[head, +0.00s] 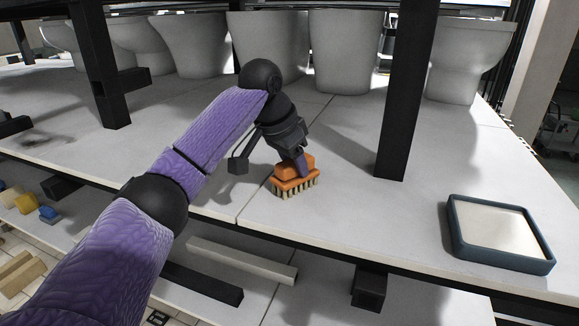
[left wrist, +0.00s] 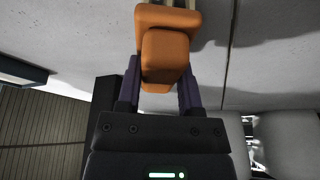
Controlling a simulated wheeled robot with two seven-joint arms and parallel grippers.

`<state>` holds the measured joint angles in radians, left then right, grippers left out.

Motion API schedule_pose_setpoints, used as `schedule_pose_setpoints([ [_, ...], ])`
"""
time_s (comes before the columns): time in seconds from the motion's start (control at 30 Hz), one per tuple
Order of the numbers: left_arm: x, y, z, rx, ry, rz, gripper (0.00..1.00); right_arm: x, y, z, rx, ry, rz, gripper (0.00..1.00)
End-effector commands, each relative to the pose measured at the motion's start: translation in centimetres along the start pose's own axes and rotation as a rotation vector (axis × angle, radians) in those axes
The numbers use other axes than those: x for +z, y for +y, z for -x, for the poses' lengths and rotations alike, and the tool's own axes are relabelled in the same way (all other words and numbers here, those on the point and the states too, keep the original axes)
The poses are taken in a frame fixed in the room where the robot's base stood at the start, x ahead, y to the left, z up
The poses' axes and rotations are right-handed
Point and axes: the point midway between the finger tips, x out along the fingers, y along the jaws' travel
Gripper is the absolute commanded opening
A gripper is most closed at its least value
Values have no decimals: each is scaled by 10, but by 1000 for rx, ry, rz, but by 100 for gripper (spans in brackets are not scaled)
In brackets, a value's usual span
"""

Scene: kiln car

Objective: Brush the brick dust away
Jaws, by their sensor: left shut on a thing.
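An orange brush (head: 296,185) with pale bristles is at the front edge of the white deck (head: 340,215), bristles down. My left gripper (head: 300,165) is shut on the brush's orange grip from above. The left wrist view also shows the brush (left wrist: 165,55) between the two purple fingers. The bristles look to be at or just above the deck; I cannot tell whether they touch. A dark smudge (head: 35,140) lies on the deck at far left, well away from the brush. I cannot tell whether it is brick dust. My right gripper is not in view.
A blue-rimmed shallow tray (head: 505,262) with a pale inside sits at the deck's right front. Black posts (head: 405,95) and (head: 98,65) rise from the deck. Several grey toilet bowls (head: 350,50) stand behind. The deck left of the brush is mostly bare.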

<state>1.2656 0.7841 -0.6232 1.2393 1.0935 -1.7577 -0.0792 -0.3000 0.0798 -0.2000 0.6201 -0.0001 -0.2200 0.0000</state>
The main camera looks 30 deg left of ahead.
Motion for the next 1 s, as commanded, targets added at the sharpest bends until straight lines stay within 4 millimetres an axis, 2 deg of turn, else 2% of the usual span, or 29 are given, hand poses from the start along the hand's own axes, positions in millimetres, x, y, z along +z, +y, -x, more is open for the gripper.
schedule_pose_setpoints([
  [0.2, -14, -8, -6, 1, 0, 0, 0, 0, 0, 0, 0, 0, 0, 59],
  [0.57, -16, -10, -6, -1, -1, -1, 0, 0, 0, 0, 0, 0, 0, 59],
  [1.0, -34, -9, 39, 1, 2, -2, 0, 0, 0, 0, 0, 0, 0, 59],
])
